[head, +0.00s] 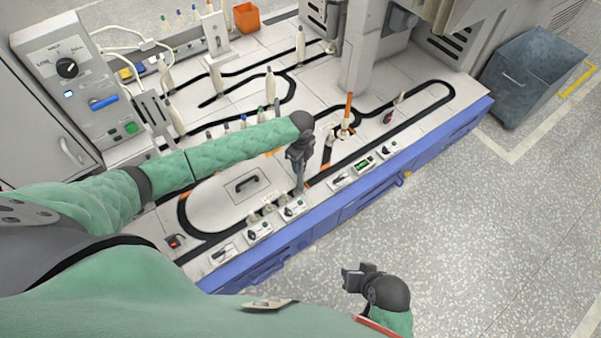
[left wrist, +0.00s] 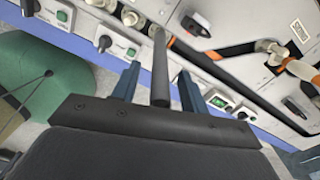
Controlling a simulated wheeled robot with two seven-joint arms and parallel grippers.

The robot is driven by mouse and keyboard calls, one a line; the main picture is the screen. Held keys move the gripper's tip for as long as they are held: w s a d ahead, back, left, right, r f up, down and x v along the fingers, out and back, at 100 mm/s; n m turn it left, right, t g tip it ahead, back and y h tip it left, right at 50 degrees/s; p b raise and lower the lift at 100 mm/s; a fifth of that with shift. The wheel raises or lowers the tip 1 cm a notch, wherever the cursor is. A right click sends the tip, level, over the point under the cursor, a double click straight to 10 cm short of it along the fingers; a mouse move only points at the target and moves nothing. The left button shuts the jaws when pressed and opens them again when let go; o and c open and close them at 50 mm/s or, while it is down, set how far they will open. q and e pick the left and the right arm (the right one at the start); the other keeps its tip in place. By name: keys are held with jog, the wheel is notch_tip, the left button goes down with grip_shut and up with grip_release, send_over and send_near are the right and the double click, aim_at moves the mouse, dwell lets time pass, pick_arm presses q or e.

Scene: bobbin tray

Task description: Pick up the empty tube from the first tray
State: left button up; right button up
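Several white bobbins stand along the black track, one (head: 270,84) farther back. My left gripper (head: 299,178) points down above the front control row. In the left wrist view its dark blue fingers (left wrist: 159,68) are apart, with a dark rod (left wrist: 160,75) between them and visible gaps on both sides. Whether the rod is part of my gripper is unclear. My right gripper (head: 353,280) hangs over the floor; its finger gap is unclear.
The black track (head: 440,90) loops over the machine top. Small switch boxes (head: 260,230) line its front edge above a blue front panel (head: 350,205). A grey control box (head: 75,75) stands at left, an orange bin (head: 246,18) behind, and a grey cart (head: 530,75) at right.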

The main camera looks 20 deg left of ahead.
pick_arm(q)
grip_shut()
